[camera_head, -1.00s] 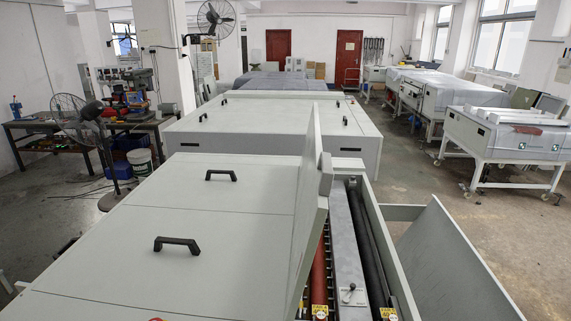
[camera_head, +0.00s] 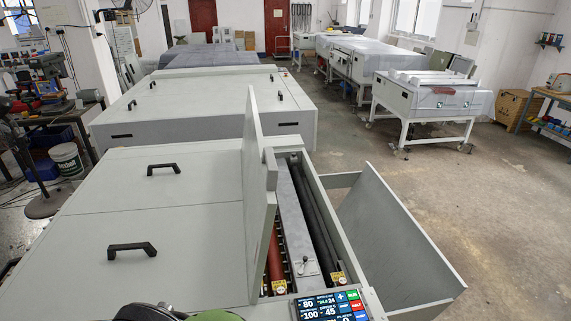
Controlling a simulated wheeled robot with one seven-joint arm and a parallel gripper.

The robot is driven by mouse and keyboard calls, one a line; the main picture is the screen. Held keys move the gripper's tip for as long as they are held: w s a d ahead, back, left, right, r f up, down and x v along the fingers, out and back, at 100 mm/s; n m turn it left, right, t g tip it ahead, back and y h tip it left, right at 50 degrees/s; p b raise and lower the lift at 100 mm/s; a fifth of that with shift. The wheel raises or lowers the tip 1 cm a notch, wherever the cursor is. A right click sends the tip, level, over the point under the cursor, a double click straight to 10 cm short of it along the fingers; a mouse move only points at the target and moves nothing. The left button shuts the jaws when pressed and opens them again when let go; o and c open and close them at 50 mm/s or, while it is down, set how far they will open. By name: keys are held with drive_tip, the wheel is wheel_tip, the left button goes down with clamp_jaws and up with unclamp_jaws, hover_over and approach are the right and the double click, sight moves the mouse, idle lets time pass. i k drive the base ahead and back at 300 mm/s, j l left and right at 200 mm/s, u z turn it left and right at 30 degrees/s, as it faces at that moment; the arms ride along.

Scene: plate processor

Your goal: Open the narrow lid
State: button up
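The narrow lid (camera_head: 254,190) is a pale grey panel on the near machine. It stands raised, nearly upright, along the left side of a long open slot. Inside the slot, a red roller (camera_head: 275,262), a grey metal bar (camera_head: 292,225) and dark rollers (camera_head: 318,225) show. Two wide flat covers with black handles (camera_head: 132,249) lie shut to the left of the lid. My gripper is not in view; only a dark and green rounded shape, perhaps part of my arm, shows at the bottom edge.
A control screen (camera_head: 330,306) sits at the slot's near end. A grey side panel (camera_head: 392,243) slants outward to the right of the machine. Another long machine (camera_head: 205,110) stands behind. Open floor (camera_head: 500,230) lies to the right.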

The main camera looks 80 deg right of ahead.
sight(259, 169)
drive_tip(key=z, duration=0.45)
drive_tip(key=i+j+z, duration=0.1)
drive_tip(key=z, duration=0.35)
drive_tip(key=j+z, duration=0.15)
drive_tip(key=z, duration=0.75)
drive_tip(key=j, duration=0.1)
